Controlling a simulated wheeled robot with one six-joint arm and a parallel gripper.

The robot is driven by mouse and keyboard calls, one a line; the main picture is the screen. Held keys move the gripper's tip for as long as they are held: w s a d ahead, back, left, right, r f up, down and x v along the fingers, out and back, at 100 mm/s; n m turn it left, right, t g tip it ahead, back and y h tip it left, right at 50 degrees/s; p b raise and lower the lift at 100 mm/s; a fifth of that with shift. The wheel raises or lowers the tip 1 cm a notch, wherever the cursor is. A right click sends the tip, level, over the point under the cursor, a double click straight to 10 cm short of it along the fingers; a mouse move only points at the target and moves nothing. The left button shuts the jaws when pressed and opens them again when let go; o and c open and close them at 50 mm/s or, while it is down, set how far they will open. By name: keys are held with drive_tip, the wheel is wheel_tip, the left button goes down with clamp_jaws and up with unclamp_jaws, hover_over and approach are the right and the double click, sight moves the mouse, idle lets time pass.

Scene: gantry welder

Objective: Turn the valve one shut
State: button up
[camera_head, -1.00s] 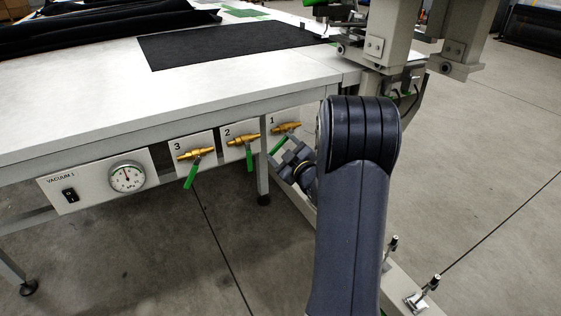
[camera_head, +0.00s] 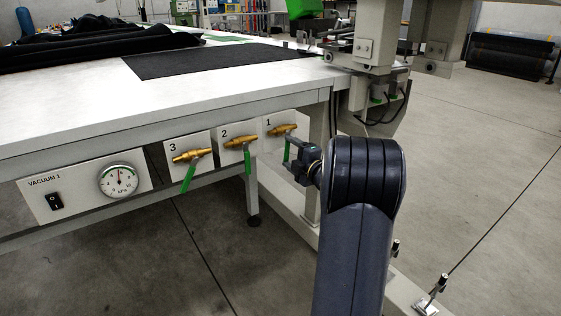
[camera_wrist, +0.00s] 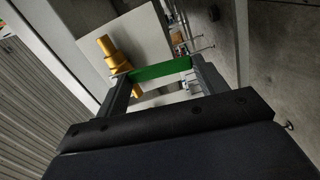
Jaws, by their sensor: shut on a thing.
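Valve one is a brass valve (camera_head: 282,129) with a green lever (camera_head: 287,149), on a white plate marked 1 under the table edge. In the head view the lever hangs down from the brass body. My gripper (camera_head: 291,163) is at the lever, coming from the right. In the wrist view the brass body (camera_wrist: 117,59) sits at upper left. The green lever (camera_wrist: 160,73) spans between my gripper's two fingers (camera_wrist: 160,86), and the gripper is shut on it. My arm hides part of the space right of the plate.
Valve two (camera_head: 237,142) and valve three (camera_head: 190,156) sit to the left, each with a green lever hanging down. A vacuum panel with a gauge (camera_head: 118,181) and a switch (camera_head: 54,201) is further left. A table leg (camera_head: 252,200) stands below. Open floor lies right.

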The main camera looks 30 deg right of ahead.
drive_tip(key=shift+d+f+n, duration=0.15)
drive_tip(key=shift+d+n, duration=0.05)
drive_tip(key=shift+n, duration=0.2)
drive_tip(key=o, duration=1.4)
drive_tip(key=shift+s, duration=0.1)
drive_tip(key=s+p, duration=0.2)
drive_tip(key=s, duration=0.8)
drive_tip(key=shift+s+d, duration=0.15)
drive_tip(key=shift+s, duration=0.15)
